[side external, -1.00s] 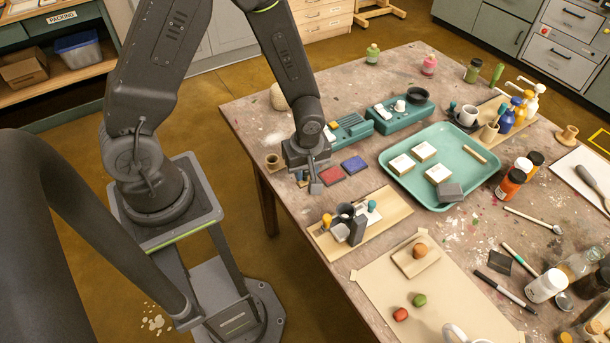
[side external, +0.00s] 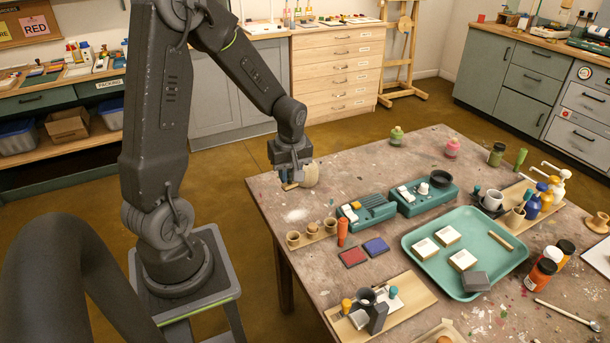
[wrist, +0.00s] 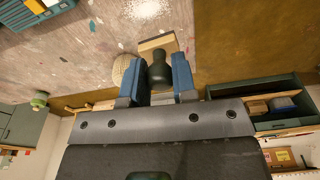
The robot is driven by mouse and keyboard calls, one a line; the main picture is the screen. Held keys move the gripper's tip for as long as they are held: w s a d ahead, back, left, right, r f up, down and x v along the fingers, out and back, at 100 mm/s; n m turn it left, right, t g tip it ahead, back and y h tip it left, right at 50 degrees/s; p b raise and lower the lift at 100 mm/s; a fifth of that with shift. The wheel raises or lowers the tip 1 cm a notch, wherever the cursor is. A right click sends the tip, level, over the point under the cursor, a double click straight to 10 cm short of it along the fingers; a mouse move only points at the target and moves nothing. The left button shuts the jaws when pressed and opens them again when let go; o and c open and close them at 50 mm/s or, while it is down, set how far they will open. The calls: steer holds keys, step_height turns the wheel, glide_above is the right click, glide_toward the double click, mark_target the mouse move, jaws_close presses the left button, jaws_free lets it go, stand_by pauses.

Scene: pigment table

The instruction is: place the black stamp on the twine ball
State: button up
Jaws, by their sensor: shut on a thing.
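The black stamp has a dark rounded handle (wrist: 158,72) and a pale wooden base (wrist: 155,45) in the wrist view. My gripper (wrist: 158,82) is shut on the handle between its two blue fingertips. In the side view my gripper (side external: 287,180) is at the far left corner of the table, with the wooden base (side external: 290,186) just showing below it. The beige twine ball (side external: 312,175) is right behind or beside it, partly hidden by my gripper. It also shows in the wrist view (wrist: 121,70), beside the stamp. I cannot tell whether they touch.
Small cups (side external: 311,232) and an orange cylinder (side external: 342,232) stand near the left table edge. Teal boxes (side external: 366,214), red and blue pads (side external: 376,246) and a teal tray (side external: 412,247) lie farther right. Table between the twine ball and cups is bare.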

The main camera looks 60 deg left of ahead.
steer(key=w+a+r+n, duration=0.1)
steer(key=a+r+n, duration=0.15)
steer(key=a, duration=0.75)
steer(key=w+a+r+n, duration=0.1)
steer(key=a+r, duration=0.2)
steer(key=a, duration=0.6)
glide_above(307, 173)
steer(key=w+a, duration=0.1)
steer(key=a, duration=0.2)
steer(key=shift+m, duration=0.25)
steer(key=f, duration=0.7)
steer(key=shift+w+f, duration=0.15)
steer(key=shift+w, duration=0.05)
steer(key=shift+f, duration=1.95)
steer(key=shift+f, duration=0.15)
steer(key=o, duration=0.9)
